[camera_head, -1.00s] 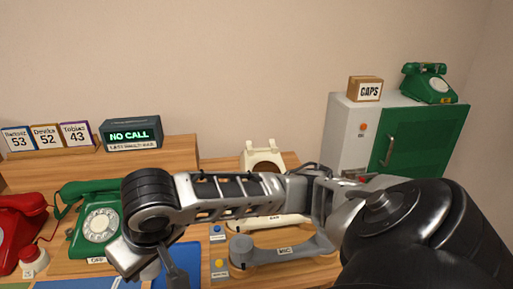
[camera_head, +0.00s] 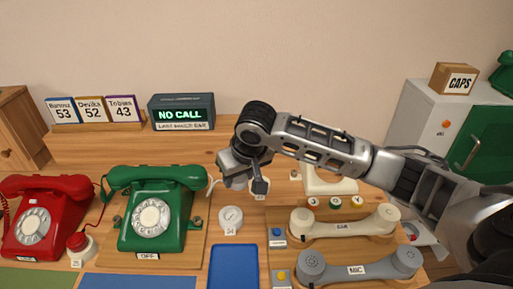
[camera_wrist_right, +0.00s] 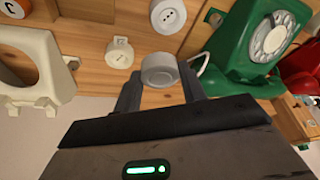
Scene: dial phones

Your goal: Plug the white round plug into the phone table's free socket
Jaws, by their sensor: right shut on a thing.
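The white round plug (camera_wrist_right: 158,70) is between the fingers of my right gripper (camera_wrist_right: 165,92) in the wrist view, which is shut on it. A pale cord runs from the plug toward the green phone (camera_head: 152,213). In the head view, my right gripper (camera_head: 250,183) hangs above the table, right of the green phone and behind the round white socket (camera_head: 231,217). My left gripper is not in view.
A red phone (camera_head: 45,217) and a red-topped round plug (camera_head: 80,243) stand at left. Cream (camera_head: 345,222) and grey (camera_head: 358,265) handsets lie at right. A small labelled white round piece (camera_wrist_right: 120,53) is near the plug. A blue pad (camera_head: 233,265) lies in front of the socket.

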